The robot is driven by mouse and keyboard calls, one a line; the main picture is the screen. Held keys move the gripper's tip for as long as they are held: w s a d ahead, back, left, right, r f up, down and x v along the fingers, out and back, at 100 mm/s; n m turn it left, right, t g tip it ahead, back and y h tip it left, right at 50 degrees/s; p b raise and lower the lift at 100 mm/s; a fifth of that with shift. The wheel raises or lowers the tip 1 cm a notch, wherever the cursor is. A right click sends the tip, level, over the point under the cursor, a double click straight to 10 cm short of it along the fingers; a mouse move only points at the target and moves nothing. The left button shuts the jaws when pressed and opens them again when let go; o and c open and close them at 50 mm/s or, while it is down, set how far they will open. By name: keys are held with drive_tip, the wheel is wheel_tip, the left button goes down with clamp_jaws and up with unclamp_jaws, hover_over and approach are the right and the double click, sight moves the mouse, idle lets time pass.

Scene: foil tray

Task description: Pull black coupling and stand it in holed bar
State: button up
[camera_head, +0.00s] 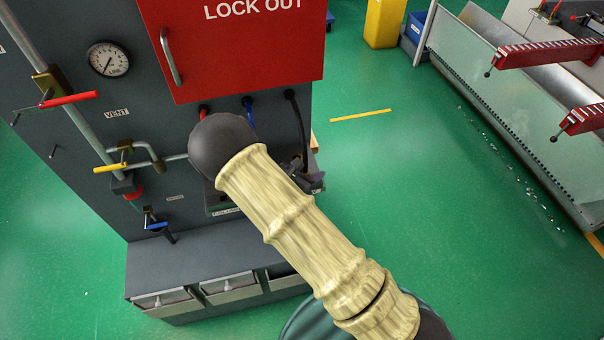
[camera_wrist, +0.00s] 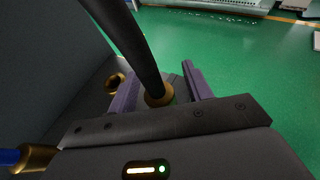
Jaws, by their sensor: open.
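The black coupling (camera_wrist: 158,96) shows in the wrist view as a brass-collared end on a thick black hose. My gripper (camera_wrist: 161,75) is open, with its two purple fingers on either side of the coupling. I cannot tell whether they touch it. In the head view the black hose (camera_head: 298,112) drops from below the red box toward my gripper (camera_head: 312,178), and my arm hides much of that spot. A dark ledge with a label (camera_head: 222,210) shows below my arm; I cannot tell whether it is the holed bar.
A brass ring (camera_wrist: 115,83) lies left of the fingers. A blue hose's brass fitting (camera_wrist: 36,158) is at lower left. The grey panel carries a gauge (camera_head: 109,59), pipes, coloured valve handles and the red lock-out box (camera_head: 240,50).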

drive_tip(key=b+v, duration=0.4)
drive_tip(key=v, duration=1.3)
drive_tip(key=shift+s+a, duration=0.15)
drive_tip(key=s+d+r+m+g+y, duration=0.2)
drive_tip(key=d+m, duration=0.6)
drive_tip(key=m, duration=0.1)
drive_tip(key=s+d+r+m+g+y, duration=0.2)
drive_tip(key=s+d+m+g+y, duration=0.1)
drive_tip(key=d+m, duration=0.5)
drive_tip(key=s+d+r+m+g+y, duration=0.2)
drive_tip(key=d+m+g+y, duration=0.1)
drive_tip(key=d+m, duration=0.5)
drive_tip(key=m, duration=0.3)
drive_tip(key=shift+s+r, duration=0.25)
